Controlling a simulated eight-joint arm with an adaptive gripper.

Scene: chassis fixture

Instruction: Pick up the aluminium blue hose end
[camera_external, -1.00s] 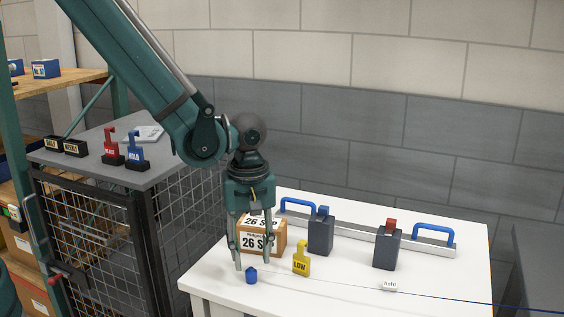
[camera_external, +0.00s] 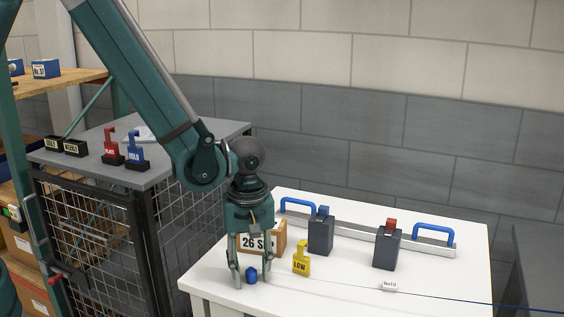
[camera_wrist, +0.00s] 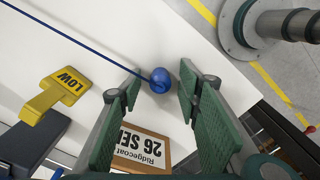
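The blue hose end (camera_external: 252,275) is a small blue piece at the near left of the white table. In the wrist view the blue hose end (camera_wrist: 160,80) has a thin blue hose (camera_wrist: 75,42) running from it to the upper left. My gripper (camera_external: 251,282) points down over it, with one finger on each side. In the wrist view my gripper (camera_wrist: 160,92) is open, its green finger pads apart, and the hose end lies between the fingertips with gaps visible.
A yellow LOW tag (camera_external: 301,260) stands to the right. A labelled cardboard box (camera_external: 275,240) is behind my gripper. Two dark blocks (camera_external: 321,234) (camera_external: 387,249) stand before a rail with blue handles (camera_external: 433,233).

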